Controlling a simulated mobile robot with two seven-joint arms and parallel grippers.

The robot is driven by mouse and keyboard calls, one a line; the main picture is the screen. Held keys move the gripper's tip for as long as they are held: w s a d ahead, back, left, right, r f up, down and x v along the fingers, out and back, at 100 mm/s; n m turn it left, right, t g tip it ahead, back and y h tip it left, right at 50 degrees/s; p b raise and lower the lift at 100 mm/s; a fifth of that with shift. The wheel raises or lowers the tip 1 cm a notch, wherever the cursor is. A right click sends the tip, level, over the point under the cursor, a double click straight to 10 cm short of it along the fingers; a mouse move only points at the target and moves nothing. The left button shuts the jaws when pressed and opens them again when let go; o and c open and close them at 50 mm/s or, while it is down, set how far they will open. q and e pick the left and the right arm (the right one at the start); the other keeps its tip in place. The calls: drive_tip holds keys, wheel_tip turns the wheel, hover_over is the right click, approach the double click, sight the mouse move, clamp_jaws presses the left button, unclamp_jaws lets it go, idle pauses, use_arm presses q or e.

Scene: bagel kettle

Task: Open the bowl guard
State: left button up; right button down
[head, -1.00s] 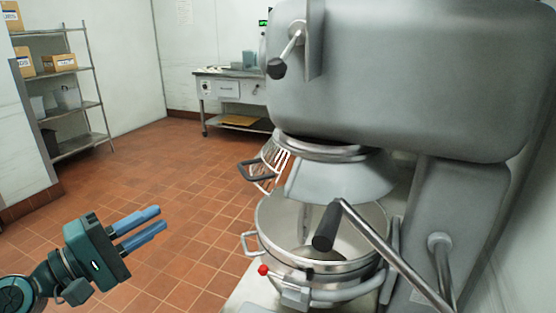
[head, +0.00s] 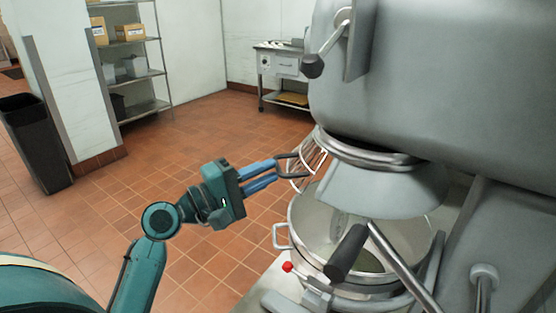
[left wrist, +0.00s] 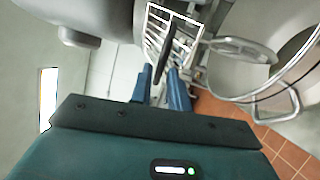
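The bowl guard (head: 315,152) is a wire cage under the mixer head, with a dark loop handle (head: 292,172) jutting out to its left. In the left wrist view the guard's wires (left wrist: 183,30) are at the top centre. My left gripper (head: 276,172) is at the handle, its blue fingers apart. In the left wrist view the dark handle bar (left wrist: 163,60) runs between the two fingertips (left wrist: 160,75), with no clear grip on it. The metal mixing bowl (head: 304,217) sits below the guard. My right gripper is not in view.
The large grey mixer (head: 430,90) fills the right side. A lever with a black grip (head: 347,252) crosses in front of the bowl, and a red knob (head: 287,267) sits at its left. A black bin (head: 38,145) and a shelf rack (head: 140,75) stand left. Open tiled floor lies between.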

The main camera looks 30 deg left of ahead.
sight(278, 168)
use_arm(q)
drive_tip(key=shift+x, duration=1.75)
clamp_jaws()
drive_tip(key=shift+f, duration=0.1)
